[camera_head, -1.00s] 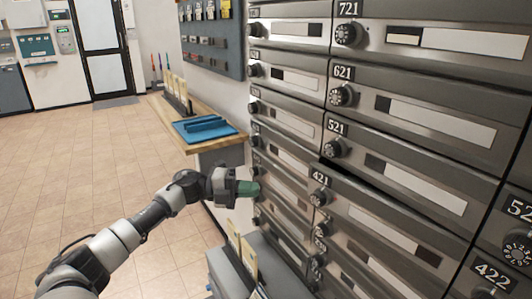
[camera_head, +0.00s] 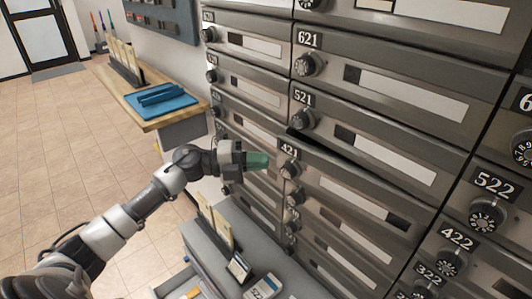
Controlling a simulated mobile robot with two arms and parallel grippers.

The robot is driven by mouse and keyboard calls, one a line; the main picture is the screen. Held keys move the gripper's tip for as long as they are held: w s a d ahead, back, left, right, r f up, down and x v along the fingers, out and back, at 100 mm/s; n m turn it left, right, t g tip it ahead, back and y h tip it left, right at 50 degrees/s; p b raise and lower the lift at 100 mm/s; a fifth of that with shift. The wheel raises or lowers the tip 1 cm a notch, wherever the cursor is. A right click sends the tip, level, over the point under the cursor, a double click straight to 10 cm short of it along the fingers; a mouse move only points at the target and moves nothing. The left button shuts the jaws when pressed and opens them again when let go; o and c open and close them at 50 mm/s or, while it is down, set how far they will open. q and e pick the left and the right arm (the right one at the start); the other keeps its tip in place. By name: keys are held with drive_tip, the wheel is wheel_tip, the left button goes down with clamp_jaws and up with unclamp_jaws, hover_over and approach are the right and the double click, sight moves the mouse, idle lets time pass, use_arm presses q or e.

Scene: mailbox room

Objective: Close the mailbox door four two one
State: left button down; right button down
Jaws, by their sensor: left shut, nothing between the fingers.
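The mailbox door 421 (camera_head: 345,185) is in the middle of the metal mailbox wall, with its number plate and round dial (camera_head: 290,169) at its left end. A dark gap shows along its top edge, so it stands slightly open. My left gripper (camera_head: 268,160) is shut and empty, with green fingertips pointing right. It is just left of the 421 number plate and dial; I cannot tell whether it touches the door. My right gripper is not in view.
Doors 521 (camera_head: 385,147) and 621 (camera_head: 410,90) are above and look shut. Door 422 (camera_head: 457,238) is at the lower right. A wooden counter (camera_head: 150,110) with a blue tray stands at the left. A grey low unit (camera_head: 210,250) with cards is below my arm.

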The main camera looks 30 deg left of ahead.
use_arm(q)
drive_tip(key=shift+w+d, duration=0.2)
drive_tip(key=shift+w, duration=1.05)
drive_tip(key=shift+w, duration=0.1)
drive_tip(key=shift+w+d+f, duration=0.1)
drive_tip(key=shift+w+d, duration=0.05)
drive_tip(key=shift+w, duration=0.45)
drive_tip(key=shift+w+d, duration=0.1)
drive_tip(key=shift+w, duration=0.5)
drive_tip(key=shift+s, duration=0.1)
